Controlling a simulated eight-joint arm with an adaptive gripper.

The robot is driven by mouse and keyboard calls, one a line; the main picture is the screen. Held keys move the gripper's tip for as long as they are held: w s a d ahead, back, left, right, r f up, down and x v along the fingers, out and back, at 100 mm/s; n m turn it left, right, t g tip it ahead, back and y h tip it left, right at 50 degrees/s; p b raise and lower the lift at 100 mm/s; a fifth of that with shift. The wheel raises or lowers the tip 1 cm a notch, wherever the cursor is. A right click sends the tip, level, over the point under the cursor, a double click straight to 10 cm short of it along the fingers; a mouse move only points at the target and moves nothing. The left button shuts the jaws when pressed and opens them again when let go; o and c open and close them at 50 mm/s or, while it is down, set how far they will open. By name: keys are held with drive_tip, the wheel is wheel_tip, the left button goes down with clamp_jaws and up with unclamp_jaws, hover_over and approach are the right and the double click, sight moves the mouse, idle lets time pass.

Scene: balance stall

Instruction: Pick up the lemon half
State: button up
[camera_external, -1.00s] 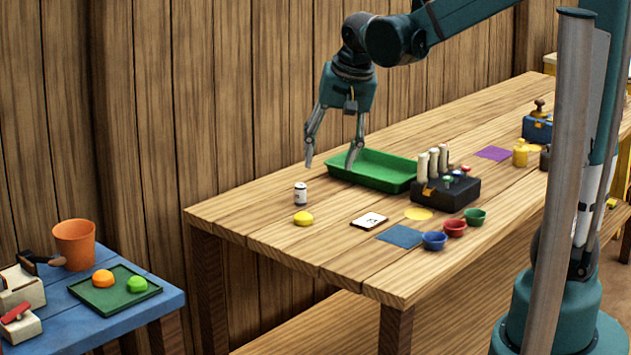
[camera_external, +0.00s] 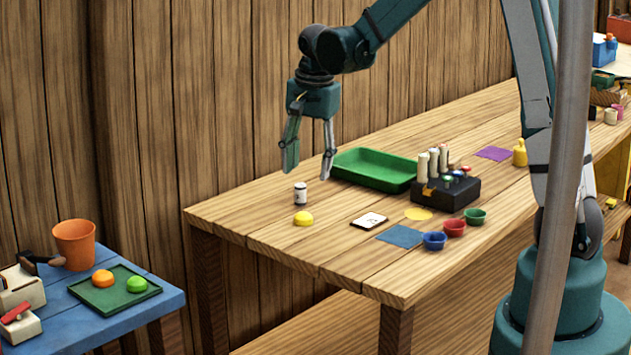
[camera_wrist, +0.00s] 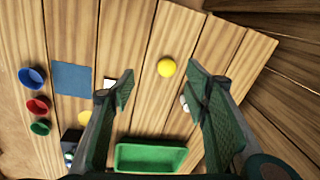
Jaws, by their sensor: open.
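The lemon half (camera_external: 303,218) is a small yellow dome on the wooden table near its left end. In the wrist view the lemon half (camera_wrist: 166,67) lies beyond the fingertips, between the lines of the two fingers. My gripper (camera_external: 309,170) is open and empty, above the table and behind the lemon half, with its fingers pointing down. In the wrist view my gripper (camera_wrist: 158,90) shows its two fingers wide apart with nothing between them.
A small white bottle (camera_external: 300,194) stands just behind the lemon half, below my gripper. A green tray (camera_external: 375,182) is to the right. A white card (camera_external: 369,220), a blue square (camera_external: 400,236) and small bowls (camera_external: 434,241) lie to the right. A black block (camera_external: 445,195) holds upright pegs.

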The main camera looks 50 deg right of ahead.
sight(303, 218)
drive_tip(key=w+d+f+m, duration=0.1)
drive_tip(key=w+d+f+m+p, duration=0.1)
drive_tip(key=f, duration=0.1)
drive_tip(key=w+d+f+g+p, duration=0.1)
drive_tip(key=w+f, duration=0.1)
drive_tip(key=shift+f+m, duration=0.25)
drive_tip(key=shift+m, duration=0.15)
drive_tip(key=shift+w+d+f, duration=0.2)
drive_tip(key=shift+w+f, duration=0.05)
drive_tip(key=shift+f, duration=0.25)
drive_tip(key=shift+f, duration=1.3)
drive_tip(key=shift+f, duration=0.15)
drive_tip(key=shift+f+b, duration=0.45)
drive_tip(key=shift+f, duration=2)
